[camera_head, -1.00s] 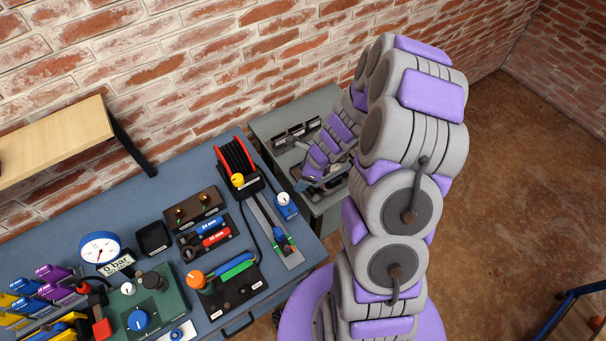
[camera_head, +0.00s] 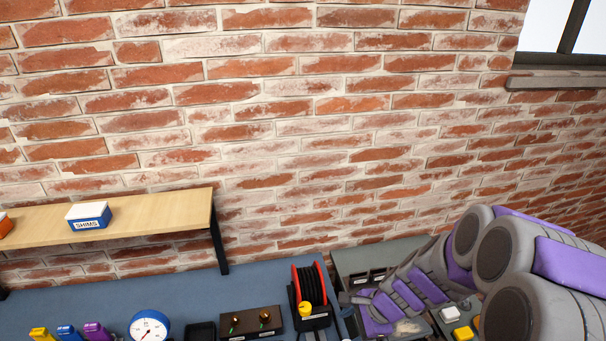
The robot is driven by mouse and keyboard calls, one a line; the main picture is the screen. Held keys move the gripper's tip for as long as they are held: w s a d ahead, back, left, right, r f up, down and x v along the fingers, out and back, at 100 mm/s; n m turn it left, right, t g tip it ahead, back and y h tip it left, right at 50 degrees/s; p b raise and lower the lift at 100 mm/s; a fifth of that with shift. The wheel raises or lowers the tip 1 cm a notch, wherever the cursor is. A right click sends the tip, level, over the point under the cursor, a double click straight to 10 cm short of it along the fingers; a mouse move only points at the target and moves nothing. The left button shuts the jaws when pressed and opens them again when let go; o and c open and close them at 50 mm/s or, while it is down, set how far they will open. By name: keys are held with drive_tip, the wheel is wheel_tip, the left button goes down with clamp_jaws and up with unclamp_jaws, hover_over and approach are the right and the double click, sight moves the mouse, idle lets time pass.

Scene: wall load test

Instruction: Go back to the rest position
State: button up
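My grey and purple arm fills the lower right of the head view. Its far end, with my gripper (camera_head: 374,318), points down and left over the grey cabinet beside the blue bench. The gripper is small and low in the picture, and its fingertips are not clear. I cannot tell whether it is open or shut, or whether it holds anything.
The brick wall (camera_head: 300,120) stands behind. A wooden shelf (camera_head: 150,212) bears a box marked SHIMS (camera_head: 88,215). The blue bench (camera_head: 250,281) bears a red-rimmed reel (camera_head: 310,287) and a gauge (camera_head: 149,327). The grey cabinet (camera_head: 350,260) bears a white button (camera_head: 449,313).

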drive_tip(key=s+a+r+n+g+h+b, duration=0.1)
drive_tip(key=s+a+r+n+g+b, duration=0.2)
drive_tip(key=s+n, duration=0.7)
drive_tip(key=s+d+r+n+h+b, duration=0.1)
drive_tip(key=s+d+n+h+b, duration=0.1)
drive_tip(key=s, duration=0.5)
drive_tip(key=s+d+r+n+h+b, duration=0.1)
drive_tip(key=s+d+n+h+b, duration=0.1)
drive_tip(key=s, duration=0.6)
drive_tip(key=shift+d+r+n+b, duration=0.45)
drive_tip(key=shift+d+n, duration=0.25)
drive_tip(key=shift+n, duration=0.3)
